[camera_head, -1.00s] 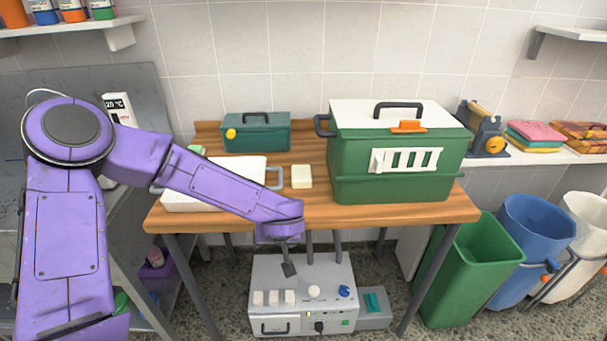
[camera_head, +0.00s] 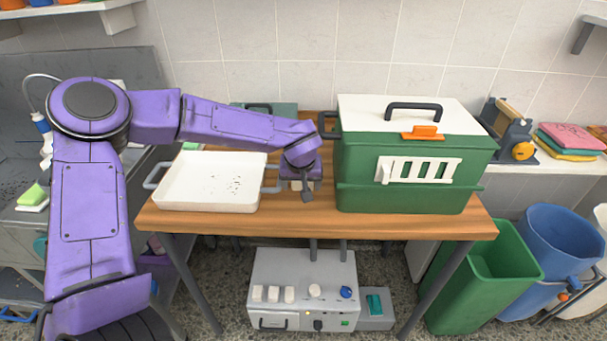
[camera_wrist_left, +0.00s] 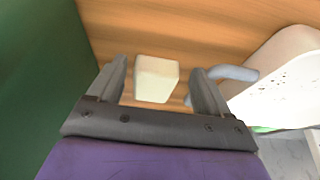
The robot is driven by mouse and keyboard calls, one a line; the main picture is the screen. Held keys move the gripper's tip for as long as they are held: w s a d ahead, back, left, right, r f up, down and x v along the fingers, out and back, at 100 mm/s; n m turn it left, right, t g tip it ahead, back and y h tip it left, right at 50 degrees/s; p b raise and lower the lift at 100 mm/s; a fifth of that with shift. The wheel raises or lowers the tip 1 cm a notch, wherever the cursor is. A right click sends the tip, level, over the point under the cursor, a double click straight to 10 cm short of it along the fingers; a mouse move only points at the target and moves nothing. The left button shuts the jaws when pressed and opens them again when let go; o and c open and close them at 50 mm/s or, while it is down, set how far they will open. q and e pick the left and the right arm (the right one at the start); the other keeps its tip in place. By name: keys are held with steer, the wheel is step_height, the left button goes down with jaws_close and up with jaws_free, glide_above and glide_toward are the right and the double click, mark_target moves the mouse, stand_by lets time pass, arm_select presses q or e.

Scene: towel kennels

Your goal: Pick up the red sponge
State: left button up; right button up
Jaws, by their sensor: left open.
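I see no red sponge in either view. A pale cream block (camera_wrist_left: 156,78) lies on the wooden table, between the tray and the green kennel. My left gripper (camera_head: 304,190) is at this block in the head view and mostly hides it there. In the left wrist view the open fingers (camera_wrist_left: 160,82) stand on either side of the block, with gaps and no visible grip. A green and white sponge-like piece (camera_head: 33,196) lies on the grey surface at the far left. My right gripper is not in view.
The green kennel (camera_head: 405,200) with a white lid stands close right of my left gripper. A white tray (camera_head: 205,203) with dark specks and grey handles is close on the left. A teal box (camera_head: 283,107) is behind my arm. Folded towels (camera_head: 570,138) lie on the right shelf.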

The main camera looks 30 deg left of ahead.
arm_select(q)
steer(key=w+a, duration=0.2)
steer(key=w, duration=0.1)
steer(key=w+a+f+p, duration=0.1)
steer(key=w, duration=0.1)
steer(key=shift+f, duration=0.15)
steer(key=c, duration=0.9)
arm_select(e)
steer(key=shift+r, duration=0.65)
